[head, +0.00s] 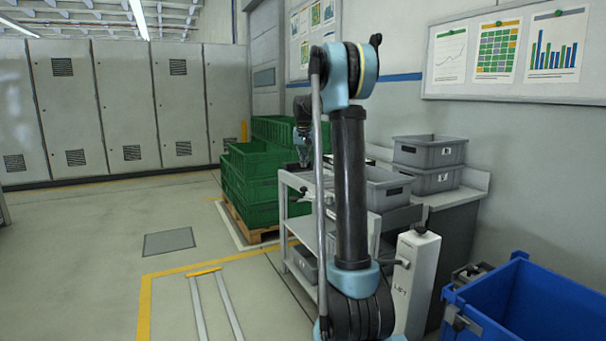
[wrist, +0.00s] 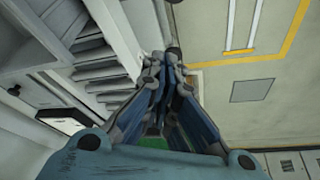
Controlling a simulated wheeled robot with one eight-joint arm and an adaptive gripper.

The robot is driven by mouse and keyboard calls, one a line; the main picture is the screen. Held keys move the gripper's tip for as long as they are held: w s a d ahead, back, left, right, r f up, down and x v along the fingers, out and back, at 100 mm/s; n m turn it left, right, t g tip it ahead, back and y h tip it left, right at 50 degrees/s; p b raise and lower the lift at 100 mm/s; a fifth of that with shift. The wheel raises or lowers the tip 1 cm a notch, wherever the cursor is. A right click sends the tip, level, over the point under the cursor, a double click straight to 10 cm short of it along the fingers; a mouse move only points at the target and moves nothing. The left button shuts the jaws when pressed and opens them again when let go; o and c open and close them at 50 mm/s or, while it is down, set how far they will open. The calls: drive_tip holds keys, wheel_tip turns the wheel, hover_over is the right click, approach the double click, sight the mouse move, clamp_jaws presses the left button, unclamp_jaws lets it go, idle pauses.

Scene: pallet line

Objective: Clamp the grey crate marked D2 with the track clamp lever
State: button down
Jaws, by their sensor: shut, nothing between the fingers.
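A grey crate (head: 388,190) sits on the bench beyond my arm and is partly hidden by it; I cannot read a D2 mark on it. My gripper (head: 304,158) is above the near left end of the bench, pointing down, apart from that crate. In the wrist view my gripper (wrist: 164,62) is shut and empty, its fingertips close together beside the edge of the slatted track (wrist: 108,73). A small dark round end (wrist: 172,53) shows just past the fingertips; I cannot tell whether it is the clamp lever or whether they touch it.
Green crates (head: 254,190) are stacked on a pallet left of the bench. Two stacked grey crates (head: 430,152) stand at the back right. A white post (head: 415,285) and a blue bin (head: 520,300) are at the near right. The floor to the left is clear.

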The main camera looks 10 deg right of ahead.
wheel_tip(320, 180, down, 9)
drive_tip(key=shift+s, duration=0.4)
idle(0.4)
drive_tip(key=shift+f, duration=0.1)
drive_tip(key=shift+a, duration=0.1)
